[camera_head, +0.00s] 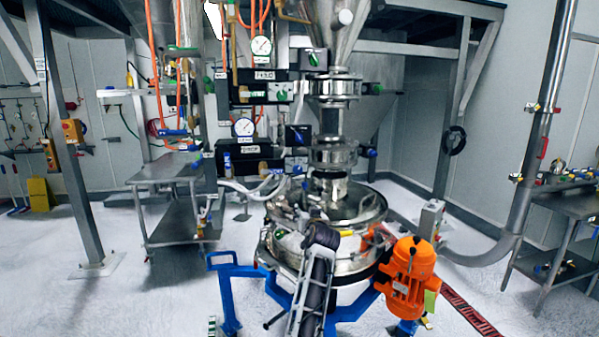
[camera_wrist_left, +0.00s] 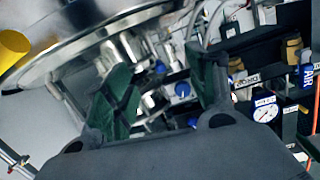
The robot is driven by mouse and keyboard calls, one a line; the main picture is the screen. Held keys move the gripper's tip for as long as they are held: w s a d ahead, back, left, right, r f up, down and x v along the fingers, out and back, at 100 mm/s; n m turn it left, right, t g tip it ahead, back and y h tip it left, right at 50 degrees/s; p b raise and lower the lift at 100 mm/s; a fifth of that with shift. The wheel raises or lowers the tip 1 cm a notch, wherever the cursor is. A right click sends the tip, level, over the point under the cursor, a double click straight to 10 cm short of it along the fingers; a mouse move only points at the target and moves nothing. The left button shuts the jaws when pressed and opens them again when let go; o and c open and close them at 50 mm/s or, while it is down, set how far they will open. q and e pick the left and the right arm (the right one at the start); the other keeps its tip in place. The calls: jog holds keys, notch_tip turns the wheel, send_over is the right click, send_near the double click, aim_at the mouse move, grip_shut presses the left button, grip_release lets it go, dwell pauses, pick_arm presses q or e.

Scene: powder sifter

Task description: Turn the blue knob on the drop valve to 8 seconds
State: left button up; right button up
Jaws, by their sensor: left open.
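A black valve box with a blue knob (camera_head: 298,137) is right of the lower gauge in the head view. A pale panel with another blue knob (camera_head: 297,166) sits just below it. In the left wrist view, a blue knob (camera_wrist_left: 182,89) on a pale plate shows in the gap between my fingers, with other blue parts nearby. Its dial marks are too small to read. My left gripper (camera_wrist_left: 165,72) is open and empty, its green-padded fingers apart and not visibly touching the knob. In the head view my left gripper (camera_head: 305,212) is partly hidden by my arm. My right gripper is not in view.
A round steel sifter (camera_head: 350,262) lies below the valves, with an orange motor (camera_head: 408,277) on its right. Hoses and a gauge (camera_head: 243,127) crowd the left of the panels. A steel table (camera_head: 165,168) stands farther left. The gauge also shows in the wrist view (camera_wrist_left: 264,110).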

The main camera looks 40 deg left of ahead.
pick_arm(q)
notch_tip(320, 180, up, 11)
jog(key=w+a+n+y, duration=0.1)
jog(key=w+n+y, duration=0.1)
jog(key=shift+w+a, duration=0.2)
jog(key=shift+a, duration=0.15)
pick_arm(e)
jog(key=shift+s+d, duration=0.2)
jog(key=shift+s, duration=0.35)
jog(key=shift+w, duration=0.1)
